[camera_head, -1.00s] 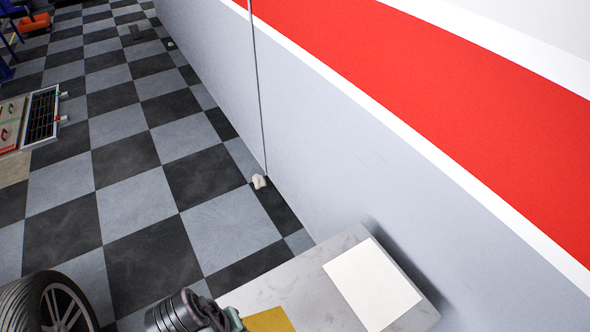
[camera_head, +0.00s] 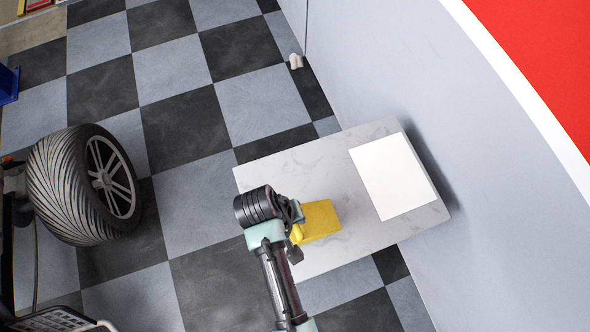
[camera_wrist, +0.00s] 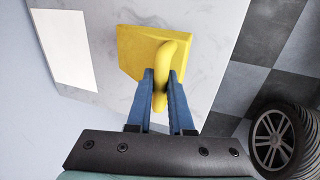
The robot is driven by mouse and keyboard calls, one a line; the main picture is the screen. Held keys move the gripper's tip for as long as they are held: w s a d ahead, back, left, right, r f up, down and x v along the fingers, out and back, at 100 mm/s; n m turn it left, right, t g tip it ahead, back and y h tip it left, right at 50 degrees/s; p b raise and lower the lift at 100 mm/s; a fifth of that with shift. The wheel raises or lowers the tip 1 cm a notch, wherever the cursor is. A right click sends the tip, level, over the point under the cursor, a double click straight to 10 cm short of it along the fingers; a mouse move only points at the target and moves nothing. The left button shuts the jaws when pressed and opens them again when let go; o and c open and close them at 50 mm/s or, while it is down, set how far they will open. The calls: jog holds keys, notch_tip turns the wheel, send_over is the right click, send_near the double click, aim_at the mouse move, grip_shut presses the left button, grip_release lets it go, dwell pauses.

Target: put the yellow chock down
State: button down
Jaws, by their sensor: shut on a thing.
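The yellow chock (camera_head: 319,221) is at the end of my arm, over the near left part of a pale marble-like table top (camera_head: 296,167). In the wrist view the chock (camera_wrist: 137,52) shows its broad body and a looped handle. My gripper (camera_wrist: 163,82) has its blue fingers shut on that handle. In the head view my gripper (camera_head: 297,228) is partly hidden behind my wrist. I cannot tell whether the chock touches the table top or hangs just above it.
A white flat sheet or panel (camera_head: 393,177) lies on the table's right part, near the grey wall (camera_head: 400,60). A tyre on a wheel (camera_head: 85,185) stands to the left. A small pale object (camera_head: 296,61) lies on the floor by the wall. Bare table top surrounds the chock.

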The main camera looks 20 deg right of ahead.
aim_at(313, 219)
jog(key=shift+f, duration=2)
jog(key=c, duration=0.8)
grip_release()
